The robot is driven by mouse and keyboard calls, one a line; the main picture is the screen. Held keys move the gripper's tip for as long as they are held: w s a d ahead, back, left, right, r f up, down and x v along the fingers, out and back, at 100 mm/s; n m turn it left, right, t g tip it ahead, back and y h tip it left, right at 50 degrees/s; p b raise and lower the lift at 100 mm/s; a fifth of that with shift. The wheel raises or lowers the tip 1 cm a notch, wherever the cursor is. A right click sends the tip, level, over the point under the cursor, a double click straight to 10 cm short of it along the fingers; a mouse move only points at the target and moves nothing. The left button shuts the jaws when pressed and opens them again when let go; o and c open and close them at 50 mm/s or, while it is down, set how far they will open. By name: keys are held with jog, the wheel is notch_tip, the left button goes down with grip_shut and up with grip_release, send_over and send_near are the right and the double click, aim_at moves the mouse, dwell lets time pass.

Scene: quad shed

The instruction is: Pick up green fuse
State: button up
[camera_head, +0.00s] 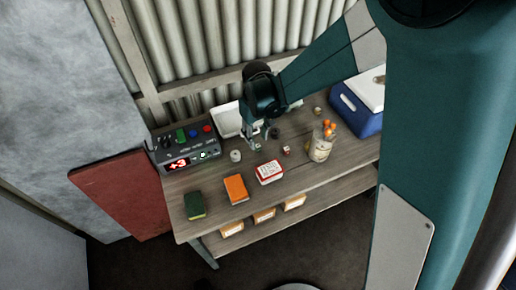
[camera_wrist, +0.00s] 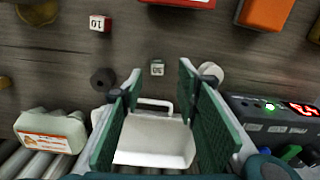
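A small green piece (camera_head: 181,135) stands on top of the grey control box (camera_head: 172,157) at the left of the bench; it looks like the green fuse, but is too small to be sure. A green piece also shows on that box at the lower right of the wrist view (camera_wrist: 290,152). My gripper (camera_head: 257,142) is over the back middle of the bench, to the right of the box. In the wrist view my gripper (camera_wrist: 160,78) is open, its green-padded fingers apart with nothing held.
A white tray (camera_head: 226,122) lies behind my gripper. Blue (camera_head: 194,133) and red (camera_head: 207,128) pieces stand beside the green one. Green (camera_head: 194,206), orange (camera_head: 236,189) and red-white (camera_head: 269,172) boxes are along the front. A jar (camera_head: 320,148) and blue cooler (camera_head: 358,112) are right.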

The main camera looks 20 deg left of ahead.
aim_at(258, 146)
jog(key=shift+f, duration=0.45)
jog(key=shift+w+d+f+b, duration=0.15)
jog(key=shift+f+b, duration=0.4)
jog(key=shift+f, duration=2.05)
jog(key=c, duration=0.8)
